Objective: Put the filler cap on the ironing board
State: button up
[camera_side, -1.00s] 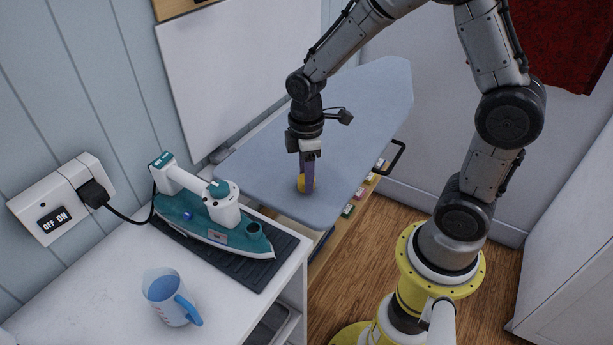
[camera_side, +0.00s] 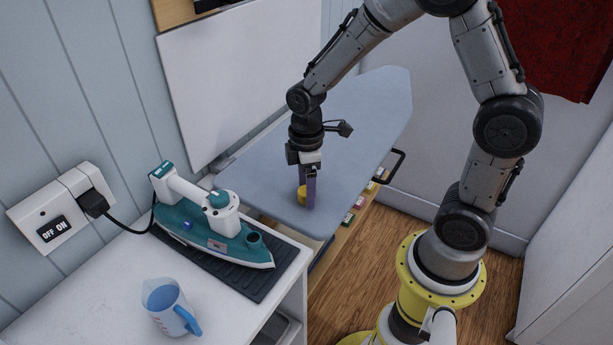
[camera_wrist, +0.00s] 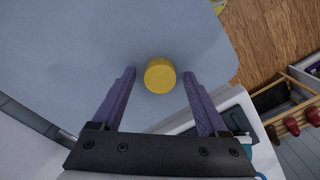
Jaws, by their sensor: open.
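The yellow filler cap (camera_side: 301,194) rests on the pale blue ironing board (camera_side: 350,130), near its end closest to the iron. My gripper (camera_side: 307,200) points down at the board there, with a purple finger just right of the cap and partly covering it. In the wrist view the round cap (camera_wrist: 160,75) sits between the two spread purple fingertips of my gripper (camera_wrist: 159,73), with a gap on each side. The gripper is open and holds nothing. The board (camera_wrist: 80,45) fills the upper left of that view.
A teal and white iron (camera_side: 215,240) stands on a dark mat on the white counter (camera_side: 90,310), left of the board. A measuring cup (camera_side: 168,308) with a blue handle is in front of it. The far part of the board is clear.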

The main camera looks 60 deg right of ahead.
notch_tip(320, 180, up, 11)
jog(key=s+r+m+t, duration=0.2)
jog(key=s+r+m, duration=0.1)
jog(key=s, duration=0.4)
jog(key=s+a+r+m+t, duration=0.1)
jog(key=s+r+m+t, duration=0.2)
jog(key=s+m, duration=0.3)
jog(key=shift+s+r+t, duration=0.15)
jog(key=shift+s+t, duration=0.15)
jog(key=shift+s, duration=0.75)
